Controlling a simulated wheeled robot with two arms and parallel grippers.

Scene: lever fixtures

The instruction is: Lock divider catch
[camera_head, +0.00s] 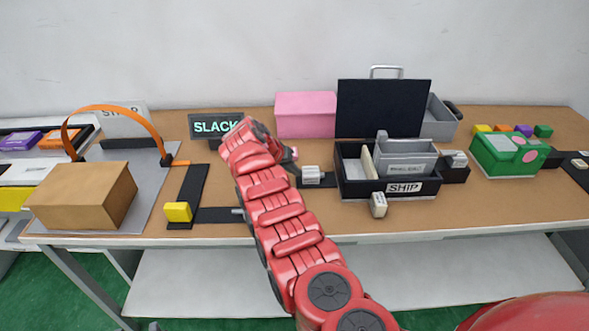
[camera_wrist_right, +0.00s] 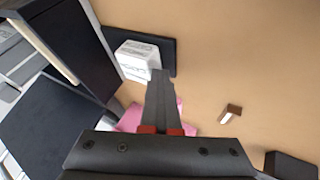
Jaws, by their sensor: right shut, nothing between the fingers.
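The black SHIP box (camera_head: 434,187) stands on the table, with a beige divider (camera_head: 367,161) and a grey bin (camera_head: 405,160) inside. A pale block on a black base (camera_head: 311,174), possibly the divider catch, sits just left of the box. The pale block also shows in the wrist view (camera_wrist_right: 138,58). Similar pale blocks are at the box's front (camera_head: 379,204) and right side (camera_head: 455,159). My right gripper (camera_wrist_right: 162,75) is shut and empty, its fingertips beside or over the left block; contact cannot be told. In the head view my red arm mostly hides it. My left gripper is out of view.
A dark panel (camera_head: 383,108) and pink box (camera_head: 306,115) stand behind. A SLACK sign (camera_head: 216,125), yellow block on a black rail (camera_head: 178,211) and brown box with orange arch (camera_head: 82,196) are left. A green box (camera_head: 508,155) is right. The wall closes the back.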

